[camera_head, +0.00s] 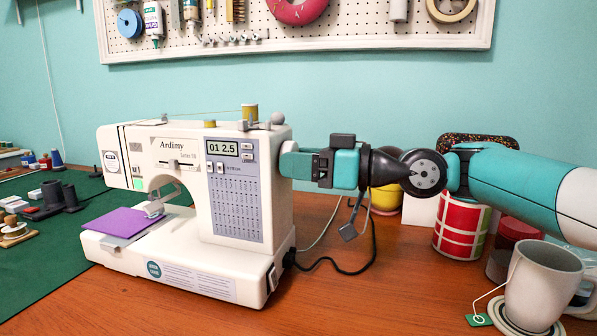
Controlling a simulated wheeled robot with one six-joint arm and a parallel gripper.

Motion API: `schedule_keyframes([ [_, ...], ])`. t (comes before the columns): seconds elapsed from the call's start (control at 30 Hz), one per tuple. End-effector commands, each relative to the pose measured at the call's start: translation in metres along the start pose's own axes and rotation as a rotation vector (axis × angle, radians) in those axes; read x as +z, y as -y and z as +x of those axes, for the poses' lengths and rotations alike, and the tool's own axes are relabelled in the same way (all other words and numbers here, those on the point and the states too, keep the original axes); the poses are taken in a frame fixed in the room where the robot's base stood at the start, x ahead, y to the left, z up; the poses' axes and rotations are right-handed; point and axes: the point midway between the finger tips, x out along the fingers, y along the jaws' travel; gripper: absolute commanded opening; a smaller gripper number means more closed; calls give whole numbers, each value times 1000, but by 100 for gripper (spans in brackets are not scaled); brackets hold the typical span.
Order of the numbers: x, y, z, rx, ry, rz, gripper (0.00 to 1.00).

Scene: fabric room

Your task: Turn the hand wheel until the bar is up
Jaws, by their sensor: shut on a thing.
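The white sewing machine (272,200) stands on the wooden table, with its right end towards my arm. My gripper (292,163) is at that right end, shut on the hand wheel (288,147), which is mostly hidden behind the fingers. The wrist reaches in level from the right. The needle bar area (155,195) is under the machine's head at the left, above the sewing bed. The bar is small here, and I cannot tell its exact height. A purple cloth (128,222) lies flat on the left of the bed.
A black cable (345,270) runs from the machine's lower right. A red-and-white tin (460,228), a yellow pot (386,198) and a grey mug (540,285) stand at the right. Table in front is clear.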

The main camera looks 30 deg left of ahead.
Motion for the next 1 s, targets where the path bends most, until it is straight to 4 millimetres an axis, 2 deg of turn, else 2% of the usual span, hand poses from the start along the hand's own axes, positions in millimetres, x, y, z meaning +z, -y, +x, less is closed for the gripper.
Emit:
schedule_keyframes([
  [0.3,2,1,0,-6,4,-99,33],
  [0.8,1,1,0,-7,3,-113,33],
  [0.83,1,1,0,-7,3,-113,64],
  [0.9,1,1,0,-6,2,-114,80],
  [1.0,1,1,0,-5,1,-114,81],
])
